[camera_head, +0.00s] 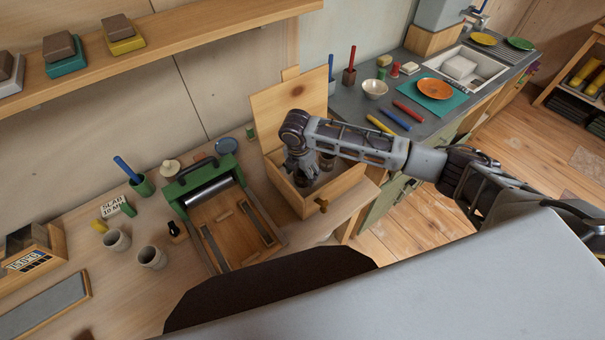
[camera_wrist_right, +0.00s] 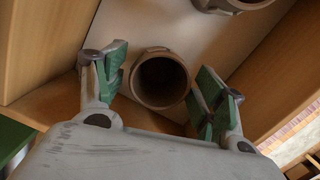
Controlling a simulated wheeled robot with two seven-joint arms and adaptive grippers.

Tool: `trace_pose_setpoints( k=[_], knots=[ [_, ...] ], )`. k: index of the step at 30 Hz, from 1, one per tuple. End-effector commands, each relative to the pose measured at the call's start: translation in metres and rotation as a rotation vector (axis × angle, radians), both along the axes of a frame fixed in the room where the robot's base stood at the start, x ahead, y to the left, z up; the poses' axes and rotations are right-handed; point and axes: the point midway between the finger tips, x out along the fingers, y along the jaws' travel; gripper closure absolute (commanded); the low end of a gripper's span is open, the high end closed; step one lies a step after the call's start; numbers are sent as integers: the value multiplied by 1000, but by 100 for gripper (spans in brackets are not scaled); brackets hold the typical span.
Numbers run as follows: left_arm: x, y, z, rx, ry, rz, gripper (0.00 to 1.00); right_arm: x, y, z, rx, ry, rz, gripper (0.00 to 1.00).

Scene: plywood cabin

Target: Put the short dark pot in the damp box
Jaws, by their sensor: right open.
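The damp box (camera_head: 338,193) is a wooden box with its lid (camera_head: 290,108) raised, at the right end of the workbench. My right gripper (camera_head: 302,178) reaches down into it. In the right wrist view, the fingers of my right gripper (camera_wrist_right: 158,85) are open on either side of a brown, round-mouthed pot (camera_wrist_right: 161,102), with gaps at both sides. The pot stands upright on the box's pale floor. A second brown pot (camera_wrist_right: 232,4) is partly cut off at the top. One dark pot (camera_head: 327,161) shows beside the gripper in the head view. My left gripper is out of view.
A grey counter (camera_head: 432,124) with a bowl (camera_head: 374,89) and an orange plate (camera_head: 434,89) lies to the right. A shelf (camera_head: 180,38) runs above the bench.

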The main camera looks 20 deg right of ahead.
Motion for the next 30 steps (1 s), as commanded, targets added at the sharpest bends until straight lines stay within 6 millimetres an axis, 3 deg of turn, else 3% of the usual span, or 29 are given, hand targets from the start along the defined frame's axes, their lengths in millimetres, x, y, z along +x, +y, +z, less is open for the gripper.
trace_pose_setpoints(
  k=[19,30],
  knots=[
    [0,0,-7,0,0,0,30,-6,9,89,1,-3,2,30],
    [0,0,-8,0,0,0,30,-8,11,109,1,-1,1,30]
  ],
)
